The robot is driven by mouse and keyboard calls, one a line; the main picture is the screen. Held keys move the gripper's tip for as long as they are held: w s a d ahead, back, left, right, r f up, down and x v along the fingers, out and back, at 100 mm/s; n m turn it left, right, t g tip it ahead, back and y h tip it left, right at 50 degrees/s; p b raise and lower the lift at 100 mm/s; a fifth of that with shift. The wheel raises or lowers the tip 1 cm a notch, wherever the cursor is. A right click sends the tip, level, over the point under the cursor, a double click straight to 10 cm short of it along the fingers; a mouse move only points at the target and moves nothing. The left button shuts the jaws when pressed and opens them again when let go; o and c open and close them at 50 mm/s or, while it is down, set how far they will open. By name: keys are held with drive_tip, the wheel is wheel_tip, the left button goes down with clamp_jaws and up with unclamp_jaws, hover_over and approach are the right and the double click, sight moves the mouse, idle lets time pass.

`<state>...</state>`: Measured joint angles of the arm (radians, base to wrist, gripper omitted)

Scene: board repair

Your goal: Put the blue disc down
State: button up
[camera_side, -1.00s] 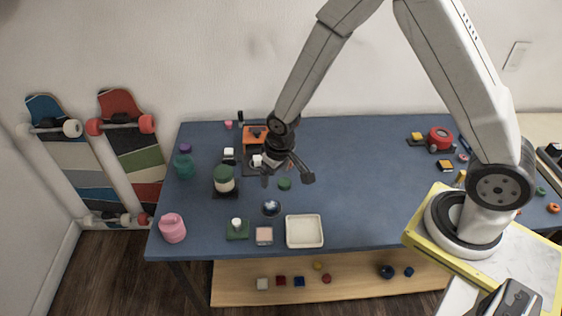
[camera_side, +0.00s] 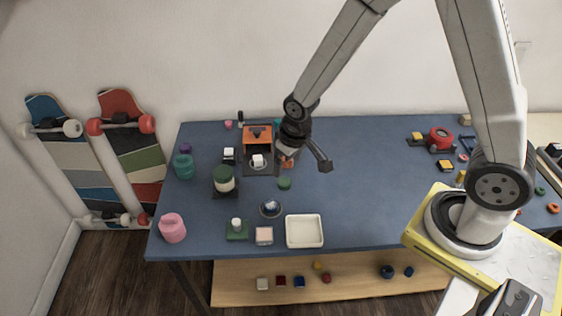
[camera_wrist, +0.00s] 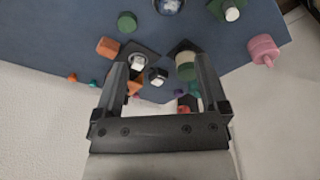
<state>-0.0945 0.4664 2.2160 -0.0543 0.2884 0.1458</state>
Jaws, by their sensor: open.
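My gripper (camera_side: 307,160) is above the back middle of the blue table. In the wrist view its two fingers (camera_wrist: 163,82) are wide apart with nothing held between them. No separate blue disc can be made out for certain. A small round dark-rimmed dish (camera_side: 271,209) near the front of the table has something blue and white inside, too small to tell. The dish is partly cut off at the top of the wrist view (camera_wrist: 170,6). My gripper is apart from it.
A green disc (camera_side: 285,183) lies behind the dish. A green-lidded jar (camera_side: 223,180) and an orange-topped machine (camera_side: 257,138) are to the left. The table's right middle is clear.

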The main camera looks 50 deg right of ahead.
drive_tip(key=s+d+r, duration=0.3)
drive_tip(key=s+r, duration=0.4)
drive_tip(key=s, duration=0.2)
drive_tip(key=shift+s+d+r+t, duration=0.15)
drive_tip(key=shift+s+t, duration=0.05)
drive_tip(key=shift+t, duration=0.1)
